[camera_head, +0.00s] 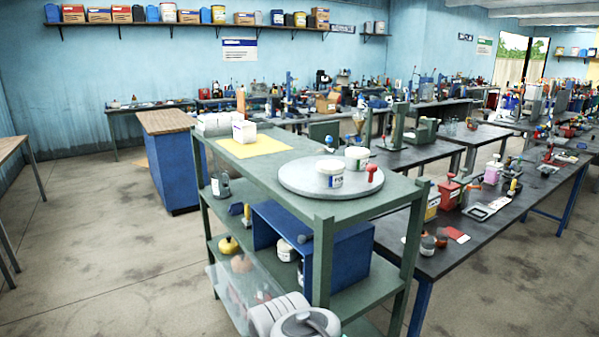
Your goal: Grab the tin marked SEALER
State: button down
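A white tin (330,174) with a dark, partly readable label stands near the front of a round grey turntable (300,186) on the top of a green shelf unit. Its label seems to start with "FU". A second white tin (357,157) with a greenish label stands behind it to the right; I cannot read it. On the shelf below, a white tin (286,251) sits inside an open blue box (266,222), with another pale tin partly hidden beside it. I cannot read SEALER on any tin. Grey-white rounded parts of my arm show at the bottom; my gripper is not visible.
A red object (375,175) stands on the turntable's right side. A white container (244,131) stands on a yellow mat (252,148). A yellow round pot (228,245) is on the middle shelf. A cluttered dark bench (480,215) stands close on the right. Floor is clear on the left.

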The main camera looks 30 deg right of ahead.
aim_at(286, 253)
jog(key=u, duration=1.75)
jog(key=i, duration=1)
jog(key=z, duration=3.1)
